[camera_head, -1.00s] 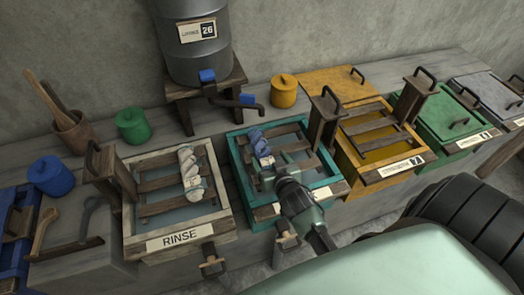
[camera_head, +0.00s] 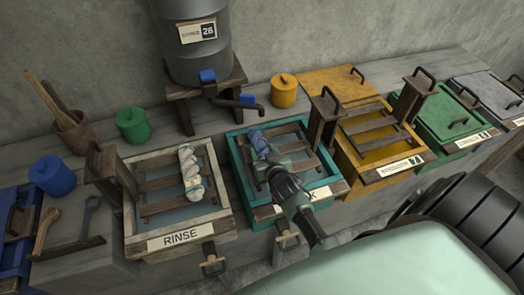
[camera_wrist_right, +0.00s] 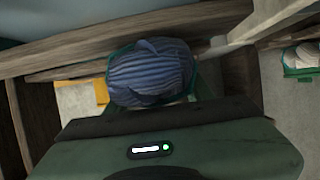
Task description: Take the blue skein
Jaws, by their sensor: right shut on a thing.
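The blue skein (camera_head: 259,142) lies at the teal-framed vat (camera_head: 238,171), over its wooden slats, in the head view. My right gripper (camera_head: 268,157) reaches in from the front and is shut on the skein. The gripper covers the skein's near part. In the right wrist view the blue skein (camera_wrist_right: 150,73) sits just ahead of the gripper body, bulging and ribbed. The fingertips are mostly hidden there. My left gripper is not in view.
The RINSE vat (camera_head: 219,220) on the left holds a white skein (camera_head: 191,172) on its slats. A yellow vat (camera_head: 376,150) with an upright wooden handle stands right. A grey barrel (camera_head: 196,45) stands behind on a stool. A blue pot (camera_head: 52,176) sits far left.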

